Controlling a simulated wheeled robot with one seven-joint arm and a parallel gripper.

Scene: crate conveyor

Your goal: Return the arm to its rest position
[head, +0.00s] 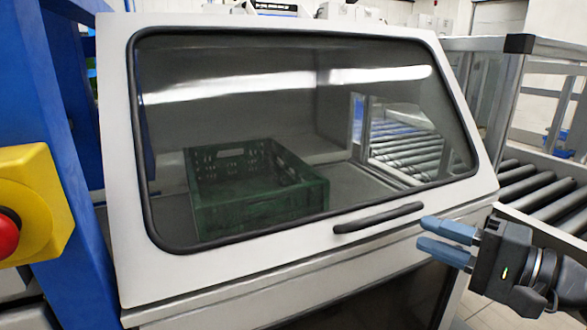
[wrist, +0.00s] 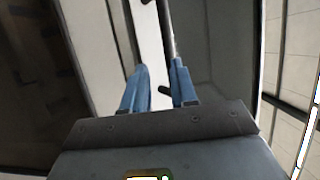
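My gripper (head: 447,242) has two blue fingers and is at the lower right in the head view, just right of the black door handle (head: 378,217). In the head view the fingers are parted with a gap and nothing shows between them. In the wrist view my gripper (wrist: 158,85) also has its fingers apart, with the white frame edge and a dark bar ahead of them. I cannot tell whether a finger touches the handle. The white hood door (head: 240,270) with its tinted window is down.
A green crate (head: 262,215) sits inside the hood behind the window. Roller conveyors (head: 535,190) run on the right. A blue post (head: 50,100) and a yellow box with a red button (head: 30,190) stand at the left. Floor shows at the lower right.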

